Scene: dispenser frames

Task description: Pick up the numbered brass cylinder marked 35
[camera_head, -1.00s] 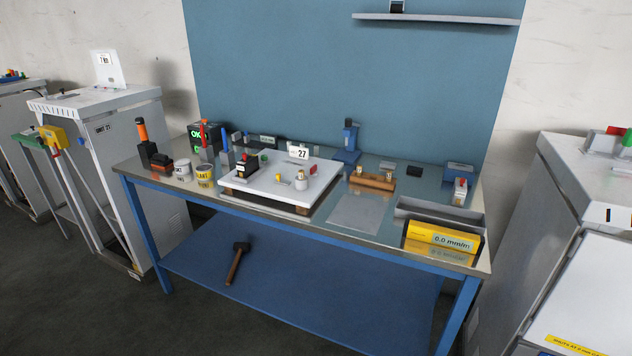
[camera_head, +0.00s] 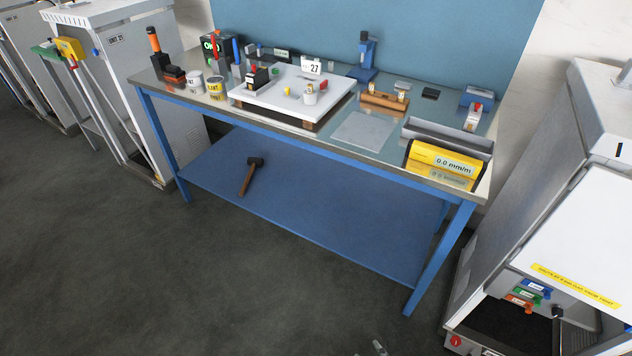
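Two small brass-coloured pieces with pale labels, one at the left (camera_head: 374,87) and one at the right (camera_head: 401,96), stand in a brown wooden holder (camera_head: 384,101) on the bench. Their numbers are too small to read, so I cannot tell whether one is marked 35. A small yellow piece (camera_head: 287,91) and a silvery cylinder (camera_head: 310,95) stand on the white plate (camera_head: 270,98). A small grey shape at the bottom edge may be the tip of my gripper (camera_head: 379,348). It is far from the bench, and its opening does not show.
The blue-framed bench (camera_head: 330,140) has a lower shelf (camera_head: 320,205) with a hammer (camera_head: 251,175) on it. Cabinets stand at left (camera_head: 110,80) and right (camera_head: 560,210). The floor in front is clear.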

